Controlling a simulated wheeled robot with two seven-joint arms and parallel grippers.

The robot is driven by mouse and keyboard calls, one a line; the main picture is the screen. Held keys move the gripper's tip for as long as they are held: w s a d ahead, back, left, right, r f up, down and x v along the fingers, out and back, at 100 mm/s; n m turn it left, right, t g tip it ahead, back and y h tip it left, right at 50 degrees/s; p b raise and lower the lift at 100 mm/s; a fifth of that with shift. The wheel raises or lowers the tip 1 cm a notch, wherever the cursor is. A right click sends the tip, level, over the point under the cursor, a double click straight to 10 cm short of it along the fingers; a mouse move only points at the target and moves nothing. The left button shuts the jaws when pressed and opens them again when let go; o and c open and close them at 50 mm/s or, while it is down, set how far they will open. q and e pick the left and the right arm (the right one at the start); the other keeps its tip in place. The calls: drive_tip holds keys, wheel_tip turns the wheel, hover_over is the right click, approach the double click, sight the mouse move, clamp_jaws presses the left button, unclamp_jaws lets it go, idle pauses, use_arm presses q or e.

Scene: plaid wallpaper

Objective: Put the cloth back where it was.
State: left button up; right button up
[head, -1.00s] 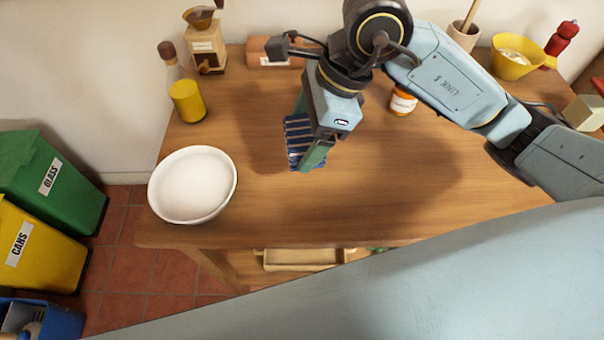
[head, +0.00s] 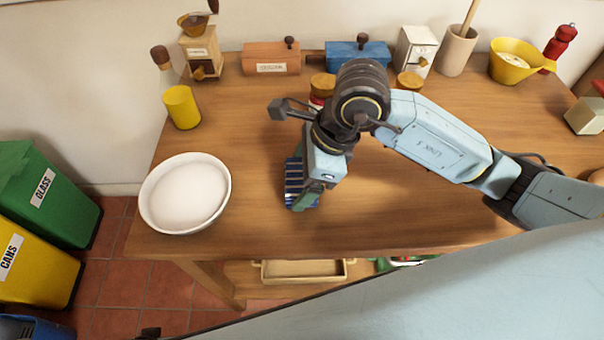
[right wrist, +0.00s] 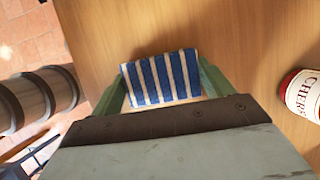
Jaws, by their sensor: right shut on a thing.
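The cloth (head: 294,182) is blue with white stripes and looks folded into a small block. My right gripper (head: 308,200) is shut on it, low over the middle of the wooden table. In the right wrist view the cloth (right wrist: 162,78) sits between the two green fingers of the gripper (right wrist: 163,84). The gripper hides part of the cloth in the head view. I cannot tell whether the cloth touches the table top (head: 400,215). My left gripper is not in view.
A white bowl (head: 185,192) stands left of the cloth. A labelled jar (right wrist: 303,94) is near the gripper. A tray (head: 303,271) lies below the table.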

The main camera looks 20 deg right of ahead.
drive_tip(key=o, duration=0.5)
drive_tip(key=shift+f, duration=0.1)
drive_tip(key=o, duration=0.4)
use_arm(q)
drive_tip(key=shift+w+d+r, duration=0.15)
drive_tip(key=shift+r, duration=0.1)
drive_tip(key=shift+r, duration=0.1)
use_arm(e)
drive_tip(key=shift+r, duration=0.2)
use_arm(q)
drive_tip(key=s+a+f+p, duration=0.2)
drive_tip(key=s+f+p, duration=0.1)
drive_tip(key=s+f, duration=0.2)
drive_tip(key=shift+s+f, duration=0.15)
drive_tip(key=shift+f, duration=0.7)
use_arm(e)
drive_tip(key=v, duration=1.2)
